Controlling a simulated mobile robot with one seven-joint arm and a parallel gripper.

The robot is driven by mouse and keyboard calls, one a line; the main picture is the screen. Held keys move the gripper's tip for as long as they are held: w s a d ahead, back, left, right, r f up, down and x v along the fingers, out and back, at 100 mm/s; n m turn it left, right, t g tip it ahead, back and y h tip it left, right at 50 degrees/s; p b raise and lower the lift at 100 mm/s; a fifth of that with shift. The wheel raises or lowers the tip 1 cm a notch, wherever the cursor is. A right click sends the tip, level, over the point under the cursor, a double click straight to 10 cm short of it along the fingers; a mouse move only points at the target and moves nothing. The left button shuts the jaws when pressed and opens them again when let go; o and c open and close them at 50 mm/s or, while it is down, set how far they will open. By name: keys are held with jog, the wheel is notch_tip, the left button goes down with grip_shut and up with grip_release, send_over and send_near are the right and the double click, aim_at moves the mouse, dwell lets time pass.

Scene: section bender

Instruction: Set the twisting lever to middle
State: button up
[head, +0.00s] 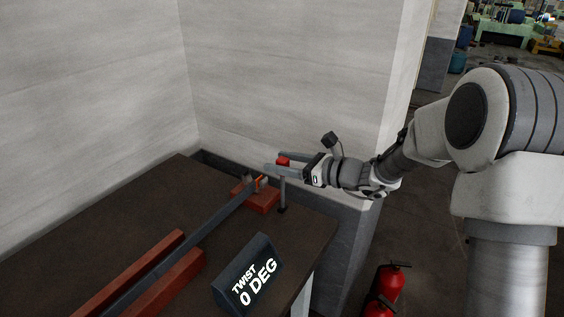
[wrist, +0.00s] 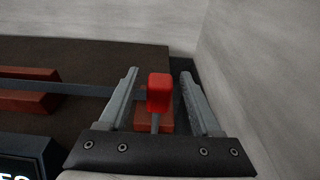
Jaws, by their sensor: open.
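The twisting lever is a thin upright grey rod with a red knob (head: 283,161), near the table's far right corner in the head view. In the wrist view the red knob (wrist: 159,92) stands between the two fingers. My gripper (head: 272,161) is open, with one finger on each side of the knob. In the wrist view the gripper (wrist: 158,85) shows a gap on both sides of the knob. The display sign (head: 247,277) reads "TWIST 0 DEG".
A long grey bar (head: 190,240) runs along the table between red-brown blocks (head: 165,285) and to another red block (head: 262,200) by the lever. Pale walls (head: 290,80) stand behind and beside the table. Red fire extinguishers (head: 388,285) stand on the floor at right.

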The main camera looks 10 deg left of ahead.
jog(key=p+v, duration=0.1)
jog(key=v, duration=1.6)
jog(key=shift+d+p, duration=0.15)
jog(key=shift+p, duration=0.15)
jog(key=shift+s+r, duration=0.1)
jog(key=shift+s, duration=0.05)
jog(key=s+r+n+g+h+p, duration=0.2)
jog(key=s+r+n+h, duration=0.1)
jog(key=s+n, duration=0.4)
jog(key=s+r+n+g+h+p, duration=0.25)
jog(key=s+n+h, duration=0.2)
jog(key=s, duration=0.45)
jog(key=s+d+r+n+t+h+p, duration=0.1)
jog(key=s+d+r+n+t+h, duration=0.1)
jog(key=s+d+r+n+h, duration=0.1)
jog(key=s+d+r+n+t+h+p, duration=0.2)
jog(key=s+d+r+n+t+h, duration=0.1)
jog(key=d+n, duration=0.4)
jog(key=shift+s+d+r+h, duration=0.5)
jog(key=shift+s+d+h, duration=0.35)
jog(key=shift+s+d, duration=0.2)
